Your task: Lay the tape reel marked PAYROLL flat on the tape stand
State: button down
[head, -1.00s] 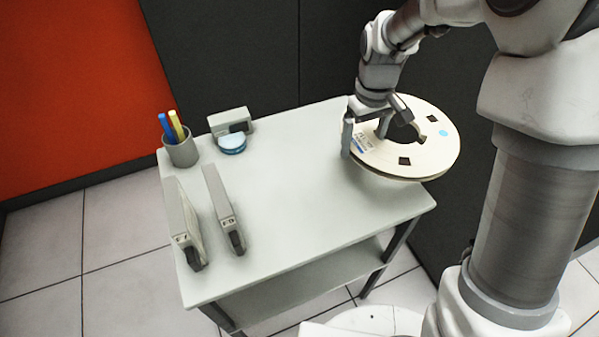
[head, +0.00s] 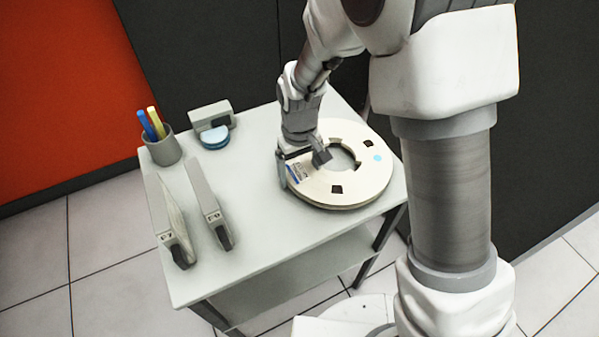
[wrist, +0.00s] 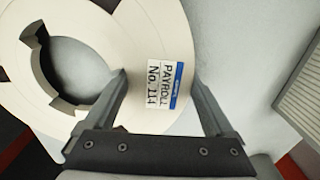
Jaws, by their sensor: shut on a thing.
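The cream tape reel (head: 366,186) lies level over the right part of the light grey stand top (head: 250,225). In the wrist view the reel (wrist: 95,22) bears a label (wrist: 165,84) reading PAYROLL No. 114. My gripper (head: 305,168) is shut on the reel's ring, one finger at the central hole and the other outside the rim. The gripper (wrist: 158,78) also shows in the wrist view, its fingers either side of the label. Whether the reel's underside touches the top or hovers just above it, I cannot tell.
Two upright grey cases (head: 170,222) and (head: 208,203) stand at the left of the top. A pen cup (head: 163,150) stands at the back left, beside a grey dispenser-like object (head: 210,117) with a blue round part (head: 214,138). The front middle is clear.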

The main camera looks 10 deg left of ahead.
jog(key=shift+f, duration=0.25)
jog(key=shift+s+d+f+b, duration=0.1)
jog(key=shift+d+f+b, duration=0.05)
jog(key=shift+f+b, duration=0.4)
grip_release()
jog(key=shift+s+f, duration=0.15)
jog(key=shift+f, duration=0.05)
jog(key=shift+r, duration=0.1)
jog(key=d+r+m+t+p, duration=0.1)
jog(key=d+r+p, duration=0.3)
jog(key=r, duration=1.5)
jog(key=s+d+r+m+t, duration=0.2)
jog(key=s+d+r+m, duration=0.1)
jog(key=s+d, duration=0.4)
jog(key=s+d+r+m+t+b, duration=0.1)
jog(key=s+d+r+m+t, duration=0.1)
jog(key=s+d+r, duration=0.3)
jog(key=s+d, duration=0.2)
jog(key=d, duration=0.1)
jog(key=shift+s+d+r+m+t, duration=0.3)
jog(key=shift+s+m, duration=0.05)
jog(key=shift+m, duration=0.05)
